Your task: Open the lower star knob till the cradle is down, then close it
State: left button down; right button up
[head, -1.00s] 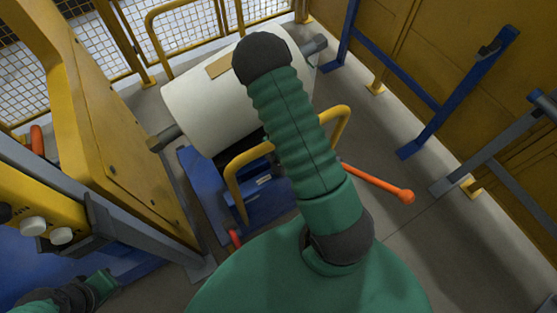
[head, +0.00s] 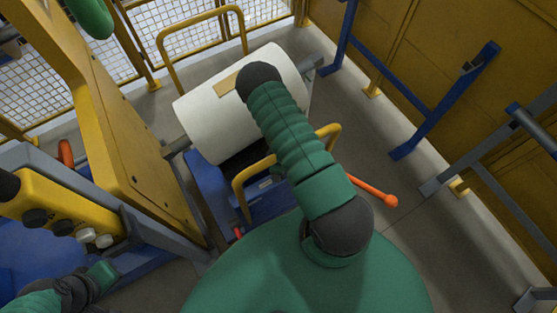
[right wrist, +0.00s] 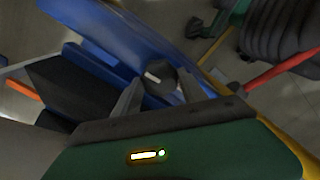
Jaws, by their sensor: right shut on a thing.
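A dark round knob (right wrist: 161,78) with a pale mark shows in the right wrist view, in front of blue metal. My right gripper (right wrist: 155,92) is shut on it, one finger on each side. Its star shape is not clear. In the head view my right arm hides the knob and this gripper. A blue cart (head: 205,188) stands under a large white roll (head: 215,125). A dark strip shows below the roll. I cannot tell whether the cradle touches the roll. Part of my left arm shows at bottom left, but no left gripper fingers are seen.
Yellow hoop handles (head: 240,190) and an orange-tipped lever (head: 390,201) stick out from the cart. A yellow machine frame (head: 135,165) and a button panel (head: 60,205) stand left. Blue brackets (head: 440,110) line the right wall.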

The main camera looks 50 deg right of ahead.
jog(key=shift+w+d+r+m+p, duration=0.1)
jog(key=shift+w+m+p, duration=0.05)
jog(key=shift+m+p, duration=0.3)
dwell(0.3)
jog(key=o, duration=1.4)
jog(key=shift+c, duration=0.2)
notch_tip(320, 180, up, 7)
jog(key=p, duration=0.3)
jog(key=shift+r+p, duration=0.2)
jog(key=shift+p, duration=0.1)
jog(key=shift+f, duration=0.1)
